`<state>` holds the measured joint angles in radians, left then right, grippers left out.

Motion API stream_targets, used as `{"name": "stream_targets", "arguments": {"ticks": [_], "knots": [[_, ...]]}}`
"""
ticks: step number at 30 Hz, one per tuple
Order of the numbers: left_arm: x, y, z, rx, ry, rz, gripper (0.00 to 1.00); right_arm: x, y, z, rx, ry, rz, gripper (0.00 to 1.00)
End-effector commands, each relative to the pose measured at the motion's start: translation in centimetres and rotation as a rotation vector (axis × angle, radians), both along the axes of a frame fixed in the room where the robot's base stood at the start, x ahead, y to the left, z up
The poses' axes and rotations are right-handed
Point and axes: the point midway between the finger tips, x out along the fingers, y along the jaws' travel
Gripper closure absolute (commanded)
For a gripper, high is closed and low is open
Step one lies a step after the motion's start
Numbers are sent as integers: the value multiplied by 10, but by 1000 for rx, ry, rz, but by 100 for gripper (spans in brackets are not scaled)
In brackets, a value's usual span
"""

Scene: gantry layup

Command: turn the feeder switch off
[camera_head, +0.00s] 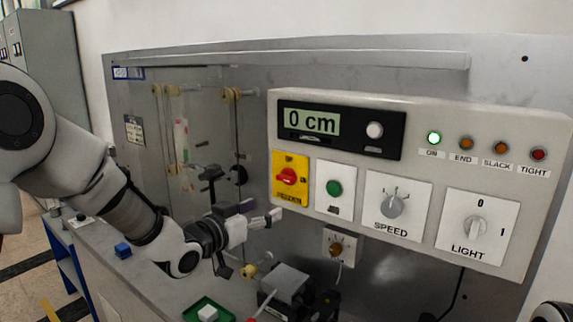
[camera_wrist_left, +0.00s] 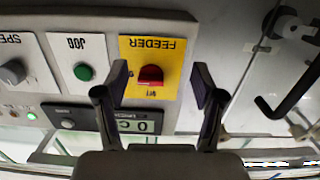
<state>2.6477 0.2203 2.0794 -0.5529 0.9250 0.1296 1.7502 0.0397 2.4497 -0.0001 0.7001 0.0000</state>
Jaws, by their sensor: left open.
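The feeder switch is a red knob (camera_head: 287,177) on a yellow plate (camera_head: 278,199), at the left end of the grey control box. The small position marks around it are too small to read surely. In the left wrist view the red knob (camera_wrist_left: 151,76) shows upside down under the FEEDER label. My left gripper (camera_head: 262,212) is open and empty, just below and left of the yellow plate in the head view. In the wrist view its two dark fingers (camera_wrist_left: 161,82) stand on either side of the knob, with a gap on each side. My right gripper is not in view.
Beside the switch are a green JOG button (camera_head: 334,188), the SPEED dial (camera_head: 392,206) and the LIGHT switch (camera_head: 475,227). The display (camera_head: 311,122) reads 0 cm. The green ON lamp (camera_head: 434,138) is lit. A green tray (camera_head: 190,313) and blue block (camera_head: 122,250) sit on the bench below.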

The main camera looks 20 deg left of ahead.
Motion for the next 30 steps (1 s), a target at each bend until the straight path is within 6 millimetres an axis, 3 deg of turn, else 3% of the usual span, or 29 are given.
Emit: {"name": "stream_targets", "arguments": {"ticks": [1,5,18,27,28,30], "knots": [[-2,1,25,-4,-31,1,31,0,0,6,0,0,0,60],[-4,1,51,-4,-71,3,31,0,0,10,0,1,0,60],[62,-23,51,-3,-69,3,31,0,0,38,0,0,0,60],[68,-25,49,-4,-71,3,31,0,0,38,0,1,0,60],[68,-25,49,-4,-71,3,38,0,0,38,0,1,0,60],[68,-25,48,-4,-70,3,63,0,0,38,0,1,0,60]]}}
